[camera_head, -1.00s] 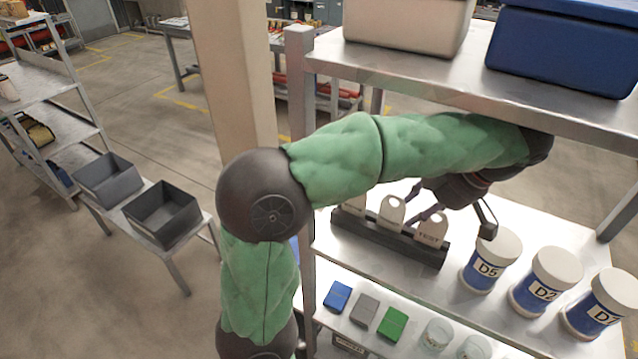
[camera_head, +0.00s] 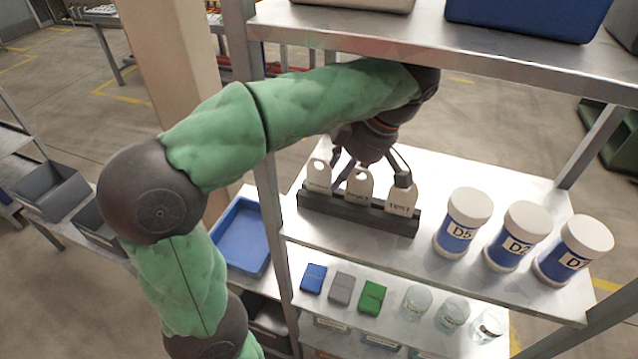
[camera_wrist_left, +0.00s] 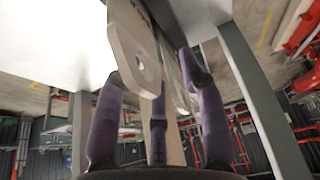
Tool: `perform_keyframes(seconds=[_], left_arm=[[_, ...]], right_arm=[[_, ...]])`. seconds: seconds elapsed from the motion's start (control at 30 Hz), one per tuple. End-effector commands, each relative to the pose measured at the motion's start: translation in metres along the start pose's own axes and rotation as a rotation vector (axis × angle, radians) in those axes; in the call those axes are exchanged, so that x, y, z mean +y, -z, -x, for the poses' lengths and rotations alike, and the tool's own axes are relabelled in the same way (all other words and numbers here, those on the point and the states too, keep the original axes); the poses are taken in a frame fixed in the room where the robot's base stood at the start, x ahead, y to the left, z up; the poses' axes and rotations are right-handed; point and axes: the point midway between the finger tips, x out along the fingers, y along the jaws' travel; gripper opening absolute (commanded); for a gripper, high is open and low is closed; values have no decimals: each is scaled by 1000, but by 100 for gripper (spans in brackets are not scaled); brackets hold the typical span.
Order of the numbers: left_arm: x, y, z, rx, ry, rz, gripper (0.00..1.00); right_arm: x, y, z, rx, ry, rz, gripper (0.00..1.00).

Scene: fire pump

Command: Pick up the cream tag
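Three cream tags stand upright in a dark rack (camera_head: 345,213) on the middle shelf: a left tag (camera_head: 319,176), a middle tag (camera_head: 359,188) and a right tag (camera_head: 401,202). Each appears to have a hole near its top; the lettering is too small to read surely. My left gripper (camera_head: 372,172) reaches over the rack from behind, its fingers spread around the middle tag's area, one dark fingertip in front of the right tag's top. In the left wrist view, the gripper's purple fingers (camera_wrist_left: 160,82) are apart, with a holed tag (camera_wrist_left: 135,50) close by them; contact is unclear. My right gripper is not in view.
White-lidded jars (camera_head: 462,222) stand right of the rack. Blue, grey and green small boxes (camera_head: 342,287) and glass jars (camera_head: 416,302) sit on the lower shelf. The upper shelf (camera_head: 420,45) lies close above my left arm. A blue tray (camera_head: 240,237) is at left.

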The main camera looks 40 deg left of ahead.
Motion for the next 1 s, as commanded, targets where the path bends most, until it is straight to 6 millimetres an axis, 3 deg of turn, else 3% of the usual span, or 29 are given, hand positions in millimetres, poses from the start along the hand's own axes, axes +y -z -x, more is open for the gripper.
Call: perform_keyframes(seconds=[0.27, 0.5, 0.77, 0.8, 0.93, 1.0], left_arm=[[0, 33, -15, -1, 1, 6, 40], [-1, 33, -43, 1, 1, 1, 40], [0, 33, -44, 0, 0, 0, 40], [0, 33, -44, 0, 0, 0, 37], [0, 33, -44, 0, 0, 1, 0], [0, 33, -44, 0, 0, 1, 0]], right_arm=[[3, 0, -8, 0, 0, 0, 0], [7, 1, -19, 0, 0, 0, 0], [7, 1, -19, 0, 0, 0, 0], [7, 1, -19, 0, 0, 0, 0], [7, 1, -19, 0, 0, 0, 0], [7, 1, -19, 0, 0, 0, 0]])
